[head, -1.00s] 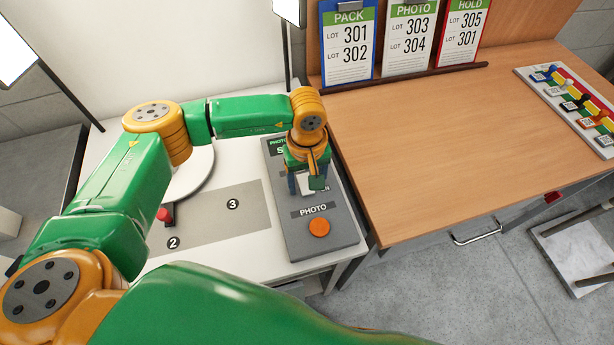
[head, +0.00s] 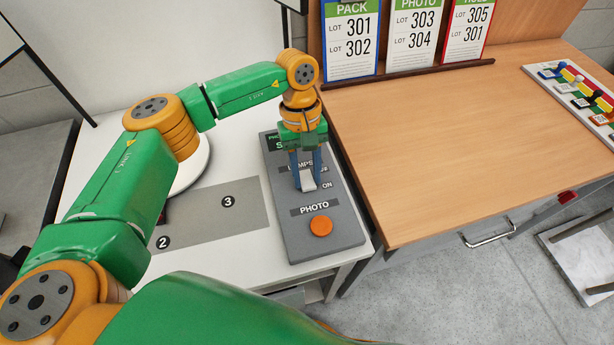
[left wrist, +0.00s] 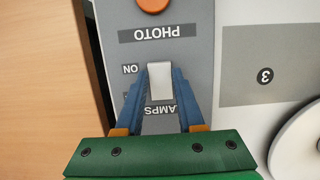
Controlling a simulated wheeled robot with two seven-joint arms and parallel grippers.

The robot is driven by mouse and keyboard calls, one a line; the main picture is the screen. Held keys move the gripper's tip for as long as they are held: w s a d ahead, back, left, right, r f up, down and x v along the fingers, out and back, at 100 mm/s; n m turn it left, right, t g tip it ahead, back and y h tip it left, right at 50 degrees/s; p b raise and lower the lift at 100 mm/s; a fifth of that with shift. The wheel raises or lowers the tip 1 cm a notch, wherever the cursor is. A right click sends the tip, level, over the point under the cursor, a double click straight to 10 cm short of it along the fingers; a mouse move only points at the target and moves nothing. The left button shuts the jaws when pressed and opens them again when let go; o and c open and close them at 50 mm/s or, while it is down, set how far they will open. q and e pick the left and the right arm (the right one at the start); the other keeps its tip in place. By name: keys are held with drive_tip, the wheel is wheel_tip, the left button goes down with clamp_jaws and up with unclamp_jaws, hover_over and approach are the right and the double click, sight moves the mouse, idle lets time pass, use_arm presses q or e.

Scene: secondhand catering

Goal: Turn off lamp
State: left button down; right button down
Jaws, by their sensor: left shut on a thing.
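A grey control box (head: 285,232) lies on the white table. It carries a white lamp switch (head: 307,182) under a partly hidden "LAMPS" label, with "ON" printed on the side nearer the orange PHOTO button (head: 320,226). My left gripper (head: 307,186) points down at the box, its blue fingers on either side of the switch. In the left wrist view the white switch (left wrist: 160,82) sits between the fingertips, and the gripper is shut on it. One lamp panel (head: 8,40) shows at the far left edge, pale and dull. My right gripper is not in view.
A round white turntable (head: 190,172) and a grey mat (head: 215,213) with numbers lie left of the box. A wooden table (head: 440,140) stands right, with lot cards behind and a rack of coloured items (head: 585,98). The wooden top's middle is clear.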

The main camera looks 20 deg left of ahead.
sight(304, 174)
use_arm(q)
drive_tip(key=c, duration=0.5)
unclamp_jaws()
drive_tip(key=shift+w+a+r+b, duration=0.1)
drive_tip(key=shift+w+r+b, duration=0.05)
drive_tip(key=shift+r+b, duration=0.15)
drive_tip(key=b+v, duration=0.1)
drive_tip(key=v, duration=0.5)
drive_tip(key=shift+r+b, duration=0.2)
drive_tip(key=shift+b, duration=0.15)
